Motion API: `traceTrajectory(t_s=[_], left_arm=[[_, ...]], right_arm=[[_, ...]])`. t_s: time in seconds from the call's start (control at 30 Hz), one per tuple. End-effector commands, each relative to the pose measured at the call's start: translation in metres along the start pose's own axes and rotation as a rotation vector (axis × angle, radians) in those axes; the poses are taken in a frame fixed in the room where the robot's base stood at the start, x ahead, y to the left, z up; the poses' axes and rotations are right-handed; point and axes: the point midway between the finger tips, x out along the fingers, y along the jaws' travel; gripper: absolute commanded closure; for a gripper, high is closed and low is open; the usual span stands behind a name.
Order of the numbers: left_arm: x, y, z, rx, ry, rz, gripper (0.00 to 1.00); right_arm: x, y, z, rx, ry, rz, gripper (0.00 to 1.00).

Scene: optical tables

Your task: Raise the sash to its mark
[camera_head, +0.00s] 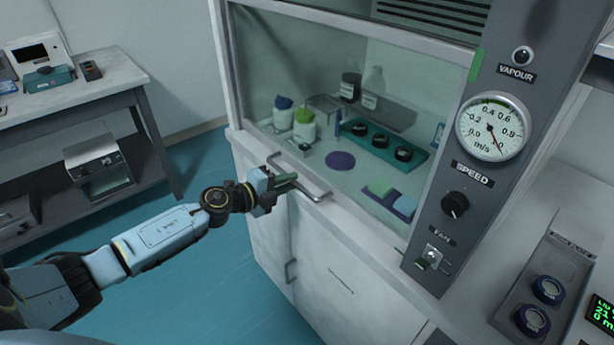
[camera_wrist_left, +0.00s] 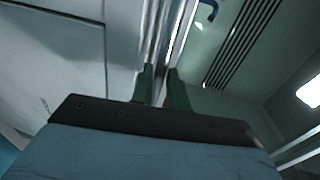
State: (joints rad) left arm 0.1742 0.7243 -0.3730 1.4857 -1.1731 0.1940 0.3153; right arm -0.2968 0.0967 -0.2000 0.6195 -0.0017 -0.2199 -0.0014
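The sash is the glass front (camera_head: 265,65) of the fume cupboard. It is low, with its bottom edge close to the worktop. A metal bar handle (camera_head: 318,193) stands out from its lower edge. My left gripper (camera_head: 288,181) is at the handle's left part. In the left wrist view its green fingers (camera_wrist_left: 160,82) lie close on both sides of a bright metal bar (camera_wrist_left: 157,35) and look shut on it. A green mark (camera_head: 476,65) is on the right post, well above the handle. My right gripper is not in view.
Behind the glass are bottles (camera_head: 350,85), tubs (camera_head: 304,126) and a green tray (camera_head: 361,141) with black-topped pieces. A side bench (camera_head: 95,93) stands at left.

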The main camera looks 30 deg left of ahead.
Motion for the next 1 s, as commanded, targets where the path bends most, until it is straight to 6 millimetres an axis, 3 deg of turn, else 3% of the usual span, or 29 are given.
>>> traceTrajectory(t_s=[0.5,0.63,1.0], left_arm=[[0.0045,0.0035,0.0004,-0.004,-0.013,0.000,0.83],[0.0045,0.0034,0.0004,-0.004,-0.013,0.000,0.99],[0.0052,0.0011,-0.0004,-0.003,-0.011,-0.001,1.00]], right_arm=[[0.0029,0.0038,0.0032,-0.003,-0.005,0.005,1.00],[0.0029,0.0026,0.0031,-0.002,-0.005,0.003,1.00],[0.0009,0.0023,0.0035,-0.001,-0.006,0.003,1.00]])
